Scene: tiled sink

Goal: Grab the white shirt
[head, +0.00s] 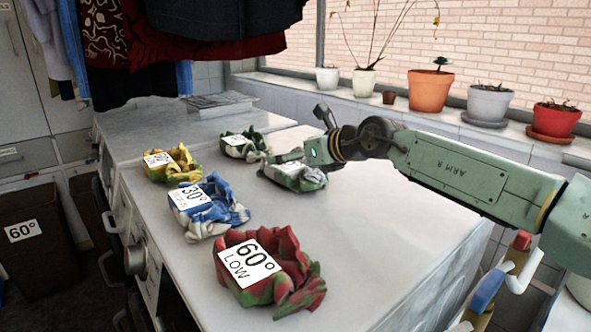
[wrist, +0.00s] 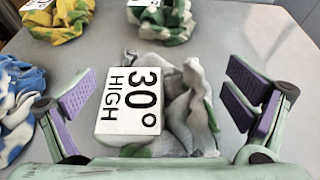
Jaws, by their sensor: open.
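A crumpled whitish-grey cloth bundle with green patches, which looks like the white shirt (head: 309,179), lies on the white counter. In the wrist view the white shirt (wrist: 190,112) fills the middle and carries a white label reading "30° HIGH". My gripper (head: 307,141) is over it in the head view and hides part of it. In the wrist view the two purple-padded fingers are spread wide, one to each side of the bundle, with gaps between them and the cloth. Nothing is held.
Nearby lie a green-and-white bundle (head: 240,151), a yellow bundle (head: 185,164), a blue-and-white bundle (head: 212,212) and a red bundle (head: 300,272). Potted plants (head: 430,91) line the windowsill. Clothes (head: 185,50) hang at upper left. The counter's right side is bare.

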